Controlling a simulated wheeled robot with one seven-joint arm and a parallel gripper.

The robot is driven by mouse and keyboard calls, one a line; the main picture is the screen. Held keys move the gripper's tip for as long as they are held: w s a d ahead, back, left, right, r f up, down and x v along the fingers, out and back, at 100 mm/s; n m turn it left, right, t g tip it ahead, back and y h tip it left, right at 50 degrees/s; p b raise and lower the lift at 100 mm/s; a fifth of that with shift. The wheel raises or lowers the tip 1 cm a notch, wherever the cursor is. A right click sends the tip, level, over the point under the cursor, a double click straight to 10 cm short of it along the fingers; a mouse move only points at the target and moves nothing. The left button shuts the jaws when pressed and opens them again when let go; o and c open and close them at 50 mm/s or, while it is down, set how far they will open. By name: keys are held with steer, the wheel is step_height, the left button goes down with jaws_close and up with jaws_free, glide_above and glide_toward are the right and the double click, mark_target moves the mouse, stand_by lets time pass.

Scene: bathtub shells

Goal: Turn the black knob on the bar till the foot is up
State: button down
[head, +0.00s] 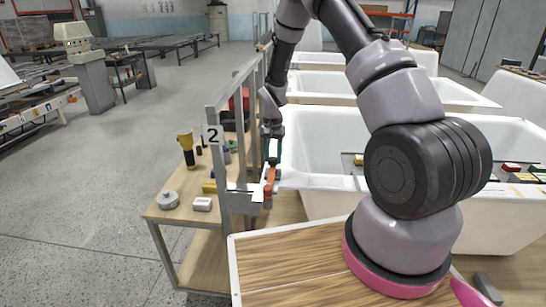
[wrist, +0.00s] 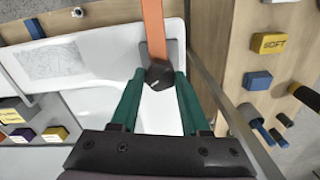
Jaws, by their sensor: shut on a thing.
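The black knob (wrist: 158,78) sits at the near end of an orange bar (wrist: 153,30) in the wrist view. My gripper (wrist: 159,76) has its two green fingers on either side of the knob and is shut on it. A grey plate (wrist: 173,54) shows beside the bar's end; I cannot tell whether it is the foot. In the head view my gripper (head: 272,153) points down at the tub's left rim, over the orange bar (head: 272,174). The knob is too small to make out there.
A white bathtub (head: 318,150) stands right of the gripper. A grey post frame (head: 219,150) with a "2" sign stands close on the left. Beyond it, a wooden bench (head: 180,212) holds a yellow torch (head: 186,148) and several small items.

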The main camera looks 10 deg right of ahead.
steer(key=n, duration=0.7)
steer(key=shift+w, duration=0.1)
steer(key=n, duration=0.7)
steer(key=shift+n, duration=0.3)
steer(key=n, duration=0.3)
steer(key=shift+n, duration=0.3)
steer(key=n, duration=0.3)
steer(key=shift+n, duration=0.4)
steer(key=n, duration=0.3)
steer(key=shift+n, duration=2.1)
